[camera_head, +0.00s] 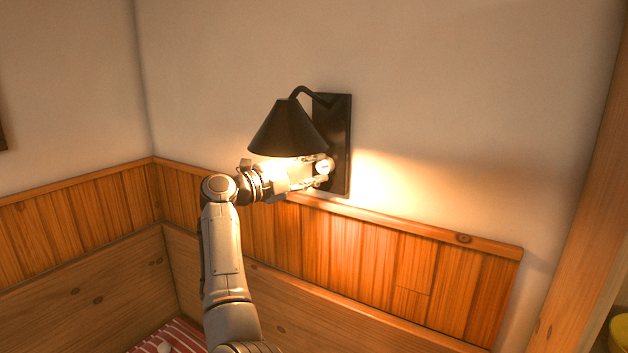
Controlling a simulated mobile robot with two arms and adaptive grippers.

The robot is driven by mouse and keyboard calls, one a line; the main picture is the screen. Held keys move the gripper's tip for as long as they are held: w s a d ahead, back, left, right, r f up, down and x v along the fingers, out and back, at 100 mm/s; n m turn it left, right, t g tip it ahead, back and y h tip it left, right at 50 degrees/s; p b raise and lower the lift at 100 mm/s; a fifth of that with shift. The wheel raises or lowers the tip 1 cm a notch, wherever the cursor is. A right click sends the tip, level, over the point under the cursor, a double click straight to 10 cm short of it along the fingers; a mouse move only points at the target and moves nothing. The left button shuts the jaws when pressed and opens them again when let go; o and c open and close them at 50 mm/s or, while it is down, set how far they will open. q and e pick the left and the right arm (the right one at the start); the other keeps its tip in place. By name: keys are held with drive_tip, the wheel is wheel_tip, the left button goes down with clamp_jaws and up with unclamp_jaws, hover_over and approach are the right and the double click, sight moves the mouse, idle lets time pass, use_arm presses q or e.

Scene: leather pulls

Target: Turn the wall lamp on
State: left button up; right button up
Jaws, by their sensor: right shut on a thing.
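The wall lamp has a black cone shade (287,128) on a curved arm and a tall black back plate (338,125) fixed to the wall. It is lit: warm light glows under the shade and spreads over the wall to the right. My right gripper (322,172) is under the shade, its fingertips at the lower part of the back plate. It is shut on a small part of the lamp there, which the fingers and glare mostly hide. My left gripper is not in view.
Wooden wainscot (410,265) with a top ledge runs along the wall below the lamp. A plank panel (90,284) stands in front of it, with red-striped fabric (178,338) at the bottom. A wooden post (580,220) rises at the right. The wall right of the lamp is clear.

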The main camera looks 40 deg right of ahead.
drive_tip(key=shift+r+m+t+y+b, duration=0.15)
drive_tip(key=shift+m+y+b, duration=0.25)
drive_tip(key=shift+m, duration=0.55)
drive_tip(key=shift+r+m+t+y+b, duration=0.15)
drive_tip(key=shift+m+y+b, duration=0.2)
drive_tip(key=shift+m, duration=0.6)
drive_tip(key=o, duration=1.1)
drive_tip(key=shift+d, duration=0.1)
drive_tip(key=shift+o, duration=0.2)
drive_tip(key=shift+f, duration=0.1)
drive_tip(key=w+a+r, duration=0.1)
drive_tip(key=a, duration=1.1)
drive_tip(key=shift+w+r, duration=0.15)
